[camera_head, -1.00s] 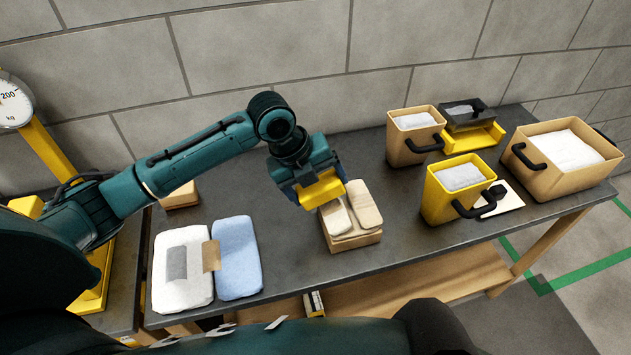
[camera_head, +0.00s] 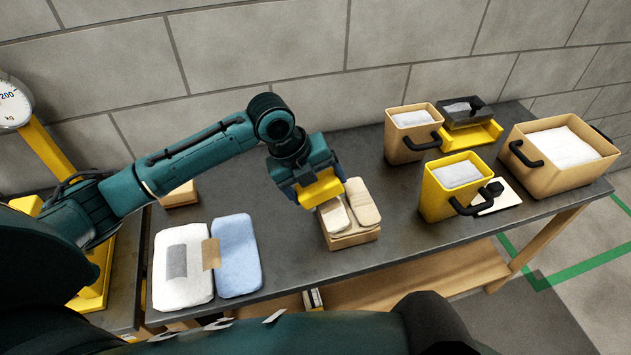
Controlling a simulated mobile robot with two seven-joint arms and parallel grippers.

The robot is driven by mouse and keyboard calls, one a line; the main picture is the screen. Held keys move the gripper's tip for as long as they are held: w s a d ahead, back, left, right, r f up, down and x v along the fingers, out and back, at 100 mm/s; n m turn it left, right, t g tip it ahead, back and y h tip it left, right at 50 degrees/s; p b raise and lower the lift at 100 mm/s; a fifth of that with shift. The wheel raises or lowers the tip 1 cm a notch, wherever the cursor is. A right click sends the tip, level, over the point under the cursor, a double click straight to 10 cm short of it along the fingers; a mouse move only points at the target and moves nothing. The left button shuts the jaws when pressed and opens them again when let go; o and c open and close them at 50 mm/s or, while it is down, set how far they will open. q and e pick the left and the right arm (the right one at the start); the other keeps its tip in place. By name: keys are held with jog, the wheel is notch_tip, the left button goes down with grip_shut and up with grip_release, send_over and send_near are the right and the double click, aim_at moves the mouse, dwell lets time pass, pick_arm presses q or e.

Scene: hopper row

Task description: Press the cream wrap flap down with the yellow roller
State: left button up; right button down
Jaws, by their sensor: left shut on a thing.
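My left gripper (camera_head: 308,181) is shut on a yellow block-like thing (camera_head: 321,188), which I take to be the yellow roller; the gripper hides much of it. It is at the left edge of a small tan box-shaped parcel (camera_head: 352,240) on the dark table. On top of the parcel lie two rounded flaps side by side: a paler cream one (camera_head: 334,215) on the left and a tan one (camera_head: 362,202) on the right. The yellow thing overlaps the far left end of the paler flap; I cannot tell whether they touch. My right gripper is not in view.
White (camera_head: 184,285) and blue (camera_head: 238,258) packs lie at the left of the table. Tan (camera_head: 403,150), yellow (camera_head: 448,205) and wide tan (camera_head: 533,178) bins stand at the right, beside a black-and-yellow holder (camera_head: 483,135). Bare table (camera_head: 300,268) lies in front of the parcel.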

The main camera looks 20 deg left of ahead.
pick_arm(q)
jog(key=shift+w+d+f, duration=0.15)
jog(key=shift+d+f, duration=0.05)
jog(key=shift+f, duration=0.4)
jog(key=shift+w+d+f+b, duration=0.2)
jog(key=shift+d+f+b, duration=0.05)
jog(key=shift+f+b, duration=0.35)
jog(key=shift+s+f+p, duration=0.1)
jog(key=shift+f+p, duration=0.05)
jog(key=shift+p, duration=0.2)
dwell(0.5)
jog(key=p+v, duration=0.2)
jog(key=shift+r, duration=0.35)
jog(key=shift+a+r, duration=0.2)
jog(key=shift+r, duration=0.05)
jog(key=shift+v, duration=1.95)
jog(key=shift+f, duration=0.1)
